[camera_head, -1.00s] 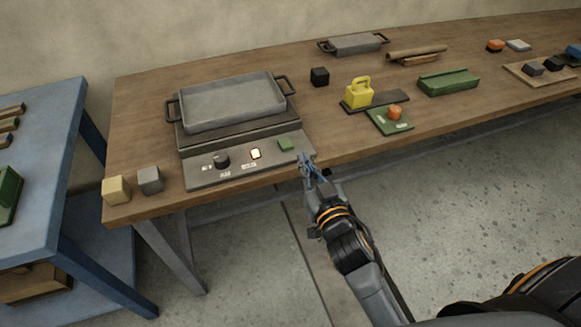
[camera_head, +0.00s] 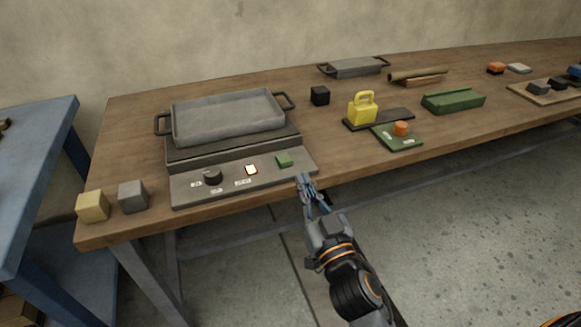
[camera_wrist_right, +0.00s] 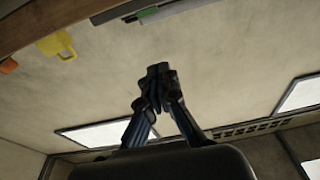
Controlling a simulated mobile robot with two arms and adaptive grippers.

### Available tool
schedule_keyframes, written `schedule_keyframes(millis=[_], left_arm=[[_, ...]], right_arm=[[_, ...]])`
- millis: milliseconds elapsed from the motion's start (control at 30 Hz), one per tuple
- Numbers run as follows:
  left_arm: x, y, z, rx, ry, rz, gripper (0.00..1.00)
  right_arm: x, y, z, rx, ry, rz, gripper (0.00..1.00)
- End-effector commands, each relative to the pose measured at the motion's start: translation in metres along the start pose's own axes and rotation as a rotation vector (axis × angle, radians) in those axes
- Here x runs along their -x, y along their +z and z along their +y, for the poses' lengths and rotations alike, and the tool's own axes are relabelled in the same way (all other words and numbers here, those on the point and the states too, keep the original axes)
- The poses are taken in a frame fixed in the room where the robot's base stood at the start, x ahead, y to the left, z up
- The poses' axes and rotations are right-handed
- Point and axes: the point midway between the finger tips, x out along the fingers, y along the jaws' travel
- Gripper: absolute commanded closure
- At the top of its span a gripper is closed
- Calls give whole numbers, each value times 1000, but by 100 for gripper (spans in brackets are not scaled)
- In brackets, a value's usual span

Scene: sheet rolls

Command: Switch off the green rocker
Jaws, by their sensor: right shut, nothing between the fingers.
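The green rocker (camera_head: 284,160) sits at the right end of the grey control panel (camera_head: 230,187) on the front of the hot plate. Beside it on the panel are a lit square indicator (camera_head: 251,170) and a dark round knob (camera_head: 212,177). My right gripper (camera_head: 303,178) is shut and empty, just in front and to the right of the rocker, near the table's front edge, apart from it. My left gripper is not in view.
A grey tray (camera_head: 228,119) with handles rests on the hot plate. A yellow block (camera_head: 93,206) and a grey block (camera_head: 132,196) stand left of the panel. A yellow weight (camera_head: 362,108) and a green plate with an orange button (camera_head: 401,129) stand to the right.

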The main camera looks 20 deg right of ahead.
Motion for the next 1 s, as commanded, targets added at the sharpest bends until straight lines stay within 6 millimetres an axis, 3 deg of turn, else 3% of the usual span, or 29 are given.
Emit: schedule_keyframes(millis=[267,667,800,1000], left_arm=[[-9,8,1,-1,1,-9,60],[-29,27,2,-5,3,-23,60],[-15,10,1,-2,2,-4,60],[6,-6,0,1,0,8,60]], right_arm=[[-26,-2,0,3,-1,4,100],[-103,-2,1,4,0,3,100],[-94,19,0,1,2,-3,100],[-89,33,0,-1,1,-2,100]])
